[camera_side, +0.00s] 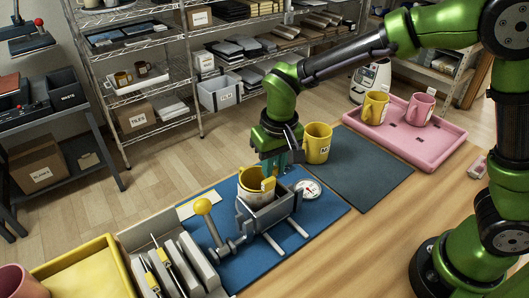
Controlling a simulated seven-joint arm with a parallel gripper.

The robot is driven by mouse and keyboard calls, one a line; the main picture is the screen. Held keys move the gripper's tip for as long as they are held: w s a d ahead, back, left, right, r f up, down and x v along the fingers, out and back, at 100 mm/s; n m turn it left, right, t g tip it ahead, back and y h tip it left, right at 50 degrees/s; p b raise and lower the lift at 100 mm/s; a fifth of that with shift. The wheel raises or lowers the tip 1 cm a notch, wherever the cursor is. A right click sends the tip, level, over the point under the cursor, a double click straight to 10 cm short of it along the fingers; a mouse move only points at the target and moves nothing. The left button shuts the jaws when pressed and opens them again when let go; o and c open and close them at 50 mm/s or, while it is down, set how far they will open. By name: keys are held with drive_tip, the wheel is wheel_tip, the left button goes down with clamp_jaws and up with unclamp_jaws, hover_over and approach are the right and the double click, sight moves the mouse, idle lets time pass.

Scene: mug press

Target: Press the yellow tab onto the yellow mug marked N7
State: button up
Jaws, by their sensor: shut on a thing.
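My gripper (270,172) points down over the press (268,216) on the blue mat, its teal fingers shut on a small yellow piece, apparently the yellow tab (268,184). A yellow mug (246,190) sits in the grey cradle of the press, partly hidden by the fingers and cradle. The tab is at the mug's right side; I cannot tell whether they touch. Another yellow mug (317,142) with a white label stands just behind and right of the press. The labels are too small to read surely, so I cannot tell which mug is N7.
A yellow-knobbed lever (203,207) stands left of the cradle, and a round dial (308,188) lies right. A pink tray (440,150) holds a yellow mug (375,106) and a pink mug (419,109). A grey rack (172,265) and yellow tray (85,275) stand front left.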

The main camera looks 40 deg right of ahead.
drive_tip(key=shift+f, duration=0.1)
drive_tip(key=o, duration=0.9)
drive_tip(key=shift+c, duration=0.2)
wheel_tip(320, 180, up, 17)
drive_tip(key=s, duration=0.2)
drive_tip(key=shift+a, duration=0.15)
drive_tip(key=s+d+f+m+t+y, duration=0.1)
drive_tip(key=s+d+f+t, duration=0.1)
drive_tip(key=s+d, duration=0.4)
drive_tip(key=s+d+f+m+t+y, duration=0.1)
drive_tip(key=s+d+t, duration=0.2)
drive_tip(key=s+d, duration=0.4)
drive_tip(key=shift+f+t, duration=0.4)
